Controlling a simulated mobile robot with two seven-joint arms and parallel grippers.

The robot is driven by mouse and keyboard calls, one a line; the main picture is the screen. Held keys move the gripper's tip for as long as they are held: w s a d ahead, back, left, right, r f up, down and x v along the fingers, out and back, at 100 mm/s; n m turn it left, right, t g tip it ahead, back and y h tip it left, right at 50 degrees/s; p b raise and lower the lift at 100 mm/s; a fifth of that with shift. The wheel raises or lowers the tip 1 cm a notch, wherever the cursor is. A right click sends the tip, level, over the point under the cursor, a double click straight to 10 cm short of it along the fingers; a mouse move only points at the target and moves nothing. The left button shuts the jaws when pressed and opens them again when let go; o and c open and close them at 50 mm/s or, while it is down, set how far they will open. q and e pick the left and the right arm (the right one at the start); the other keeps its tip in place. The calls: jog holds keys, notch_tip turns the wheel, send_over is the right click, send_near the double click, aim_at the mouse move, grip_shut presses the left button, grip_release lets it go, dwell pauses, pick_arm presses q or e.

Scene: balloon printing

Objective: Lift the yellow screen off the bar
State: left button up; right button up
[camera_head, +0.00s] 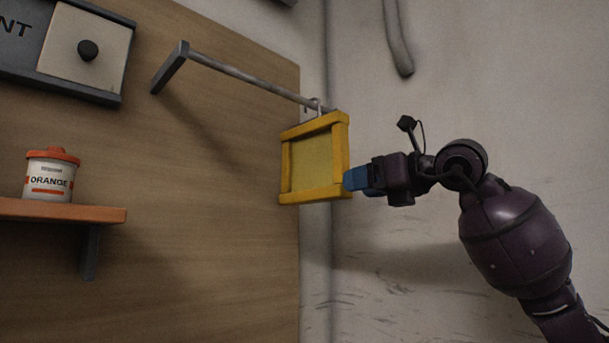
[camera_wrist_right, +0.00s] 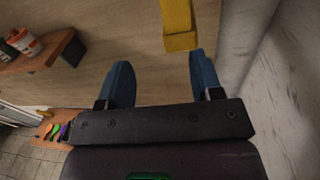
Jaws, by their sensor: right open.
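The yellow screen (camera_head: 316,160) is a square yellow frame with a duller yellow panel. It hangs by a small hook from the bar (camera_head: 243,76), near the bar's right end. In the head view my right gripper (camera_head: 352,180) is at the screen's right edge, its blue fingers close beside the lower right of the frame. In the right wrist view both blue fingers (camera_wrist_right: 160,78) are spread apart, and a corner of the yellow screen (camera_wrist_right: 180,28) shows just beyond the right finger. I cannot tell whether a finger touches the frame. My left gripper is not in view.
The bar juts from a wooden wall panel (camera_head: 200,200). A shelf (camera_head: 60,211) at left holds a jar labelled ORANGE (camera_head: 49,176). A grey box with a black knob (camera_head: 88,50) is at upper left. A pale wall (camera_head: 480,80) stands on the right.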

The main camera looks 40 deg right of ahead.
aim_at(333, 169)
jog(key=shift+m+t+h, duration=0.4)
jog(key=shift+t+h, duration=0.1)
jog(key=shift+h, duration=0.4)
jog(key=w+r, duration=0.1)
jog(key=r+p, duration=0.1)
jog(key=w+d+r, duration=0.1)
jog(key=r, duration=0.1)
jog(key=shift+w, duration=0.3)
jog(key=shift+w+a+f+p, duration=0.15)
jog(key=shift+w+p, duration=0.2)
jog(key=shift+w, duration=0.2)
jog(key=w+p, duration=0.1)
jog(key=w, duration=0.1)
jog(key=w+r+p, duration=0.1)
jog(key=w, duration=0.1)
jog(key=shift+w, duration=0.2)
jog(key=shift+w+f, duration=0.1)
jog(key=shift+w, duration=0.35)
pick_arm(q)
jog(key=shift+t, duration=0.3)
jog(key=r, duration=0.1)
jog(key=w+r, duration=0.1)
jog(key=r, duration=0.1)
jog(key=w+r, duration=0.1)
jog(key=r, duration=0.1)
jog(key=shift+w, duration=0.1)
pick_arm(e)
grip_shut()
